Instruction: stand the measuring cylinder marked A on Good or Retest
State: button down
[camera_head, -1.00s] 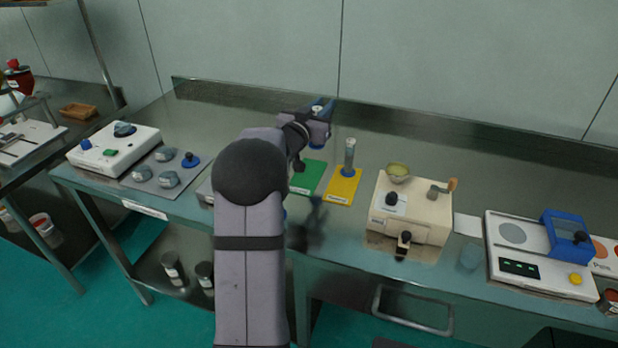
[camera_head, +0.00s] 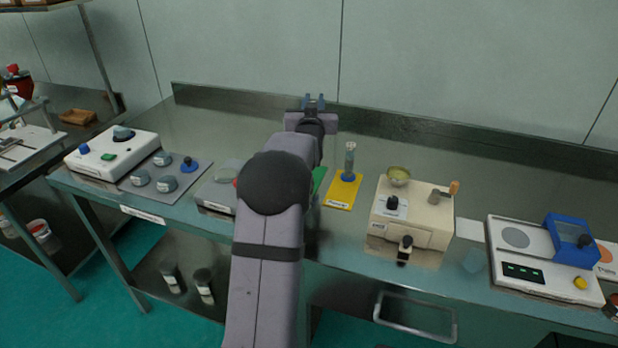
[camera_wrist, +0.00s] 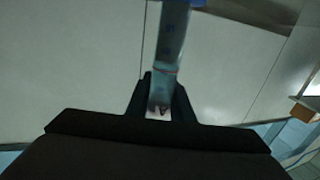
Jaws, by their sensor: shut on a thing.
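My gripper (camera_head: 314,100) is raised over the back of the steel bench, pointing away from the camera. In the wrist view its dark fingers (camera_wrist: 161,95) are shut on a clear measuring cylinder (camera_wrist: 170,45) with blue at the picture's top edge. No letter on it can be read. A second measuring cylinder (camera_head: 350,158) with a blue foot stands upright on the yellow mat (camera_head: 340,198). The green mat (camera_head: 319,182) is mostly hidden behind my arm. The mat labels are too small to read.
Right of the yellow mat stands a cream machine (camera_head: 412,220) with a bowl (camera_head: 398,175) on top. A balance (camera_head: 540,262) is farther right. At left are a white device (camera_head: 112,150) and a grey tray (camera_head: 163,183) with grey weights. The back strip of bench is clear.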

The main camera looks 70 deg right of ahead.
notch_tip(320, 180, down, 10)
jog(key=p, duration=0.1)
jog(key=shift+p, duration=0.35)
dwell(0.5)
jog(key=shift+f, duration=0.1)
jog(key=shift+f, duration=0.1)
jog(key=c, duration=1.6)
grip_release()
jog(key=shift+o, duration=0.2)
jog(key=b+v, duration=0.2)
jog(key=v, duration=0.5)
jog(key=shift+s+a, duration=0.15)
jog(key=shift+a, duration=0.1)
